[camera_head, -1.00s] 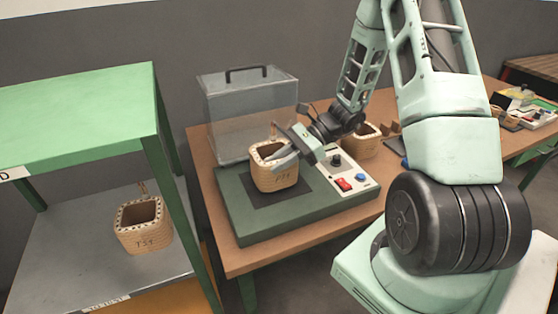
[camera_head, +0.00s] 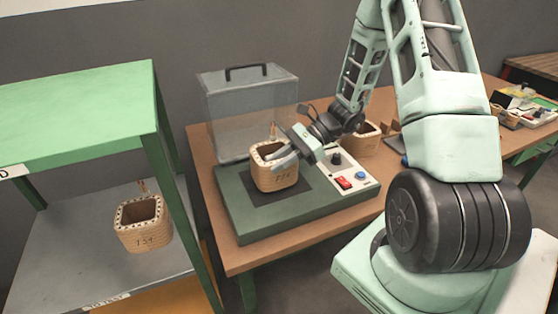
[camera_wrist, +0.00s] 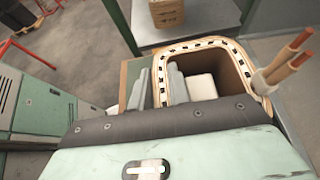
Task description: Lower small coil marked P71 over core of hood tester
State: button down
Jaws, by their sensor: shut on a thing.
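The small tan coil (camera_head: 275,176) is at the dark pad of the hood tester (camera_head: 232,205); its front marking is too small to read surely. My gripper (camera_head: 285,160) is shut on the coil's upper wall. In the wrist view the coil's rim (camera_wrist: 205,45) shows, with one grey finger inside the wall and one outside. A pale block (camera_wrist: 201,87), perhaps the core, shows inside the opening.
The tester's clear hood (camera_head: 250,105) stands behind the coil. Another coil (camera_head: 366,140) stands behind the panel. A further coil (camera_head: 145,225) sits on the green rack's grey shelf (camera_head: 60,260) at left.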

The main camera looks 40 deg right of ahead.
jog(key=shift+f+b, duration=0.4)
jog(key=shift+f, duration=0.35)
jog(key=c, duration=1.3)
grip_release()
jog(key=shift+r, duration=0.1)
jog(key=shift+o, duration=0.2)
jog(key=shift+w, duration=0.1)
jog(key=shift+d, duration=0.1)
jog(key=shift+c, duration=1)
jog(key=shift+r, duration=0.1)
